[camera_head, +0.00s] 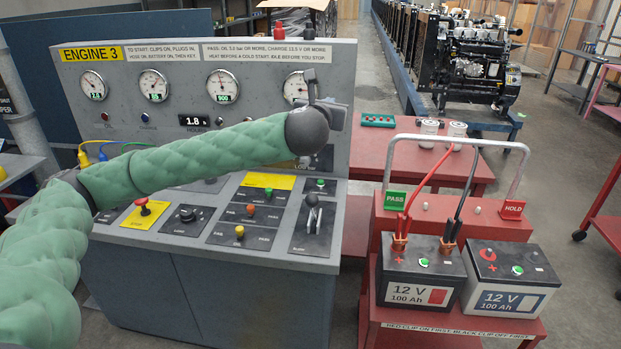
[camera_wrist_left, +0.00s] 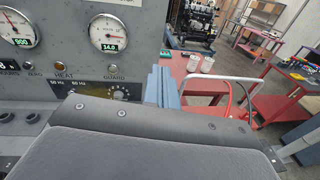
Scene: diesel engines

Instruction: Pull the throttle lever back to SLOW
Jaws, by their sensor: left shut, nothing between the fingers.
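The throttle lever appears to be the short grey-topped lever (camera_head: 312,201) on a black plate at the right front of the sloping desk. My left gripper (camera_head: 313,86) is above and behind the lever, in front of the right-hand gauge and apart from the lever. It is shut and empty. In the left wrist view the blue-grey fingers (camera_wrist_left: 163,86) stand together beyond the dark gripper body, near the console's right edge. The lever is not seen there. My right gripper is not in view.
The Engine 3 console (camera_head: 180,85) carries gauges, and its desk has several coloured buttons and a red stop button (camera_head: 143,208). A red cart (camera_head: 430,325) with two batteries (camera_head: 420,280) (camera_head: 510,282) and a hooped rail stands right of the desk. Air above the desk's right front is clear.

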